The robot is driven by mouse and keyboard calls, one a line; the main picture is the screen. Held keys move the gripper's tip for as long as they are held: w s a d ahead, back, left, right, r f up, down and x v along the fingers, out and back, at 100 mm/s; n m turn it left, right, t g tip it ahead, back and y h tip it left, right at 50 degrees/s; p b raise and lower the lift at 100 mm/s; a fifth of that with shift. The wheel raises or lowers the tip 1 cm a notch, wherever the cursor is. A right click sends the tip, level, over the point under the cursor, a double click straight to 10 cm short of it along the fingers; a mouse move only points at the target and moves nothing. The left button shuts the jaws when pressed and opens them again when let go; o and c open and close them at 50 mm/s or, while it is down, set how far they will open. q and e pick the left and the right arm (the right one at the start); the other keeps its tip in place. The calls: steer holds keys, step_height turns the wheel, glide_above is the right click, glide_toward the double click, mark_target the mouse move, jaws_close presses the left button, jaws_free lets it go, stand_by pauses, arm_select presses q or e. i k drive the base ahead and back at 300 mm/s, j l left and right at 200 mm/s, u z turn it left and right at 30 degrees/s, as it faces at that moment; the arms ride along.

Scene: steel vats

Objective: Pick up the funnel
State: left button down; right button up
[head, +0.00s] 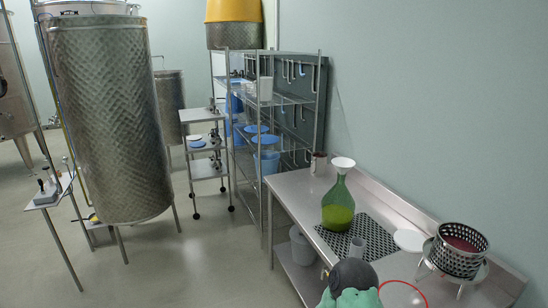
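A white funnel (342,164) appears to sit upright in the neck of a green glass bottle (338,205). The bottle stands on the steel worktable and holds yellow-green liquid in its lower part. The funnel's wide rim shows at the top; its spout is hidden in or behind the neck. Neither of my grippers shows in the head view.
The steel worktable (300,196) runs along the right wall. A dark-and-green object (352,282) is cut off below. Open floor (200,270) lies left.

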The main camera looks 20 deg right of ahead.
mark_target(343, 174)
steer(key=i, duration=0.9)
steer(key=i+j, duration=0.15)
steer(key=i, duration=0.75)
